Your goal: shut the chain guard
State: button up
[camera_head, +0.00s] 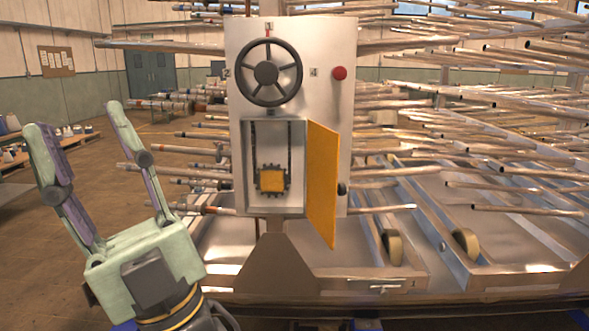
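The chain guard (322,184) is a flat orange-yellow door hinged on the right side of a recessed box (235,200) in the grey panel. It stands open, swung out toward me. Inside the box are a dark chain, a sprocket and a yellow square block (271,180). A small black knob (342,189) shows just right of the door, partly behind its edge. My gripper (78,118) is at the left of the view, pointing up, with its two fingers spread wide and nothing between them. It is left of the panel and apart from the door.
A dark handwheel (267,72) and a red button (339,73) are on the panel (320,45) above the box. Racks of long metal rods (480,140) extend behind and to both sides. Floor at the left is open.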

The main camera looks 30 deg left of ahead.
aim_at(323, 188)
jog(key=i+l+u, duration=0.1)
jog(key=i+u, duration=0.15)
jog(key=u, duration=0.15)
jog(key=i+l+u, duration=0.5)
jog(key=u, duration=0.25)
jog(key=i+l+u, duration=0.35)
jog(key=l+u, duration=0.15)
jog(key=i+l+u, duration=0.1)
jog(key=l+u, duration=0.15)
jog(key=l, duration=0.2)
jog(key=k+l+u, duration=0.15)
jog(key=k+l, duration=0.15)
jog(key=k+l+u, duration=0.1)
jog(key=l, duration=0.2)
jog(key=k+l+u, duration=0.1)
jog(key=l, duration=0.15)
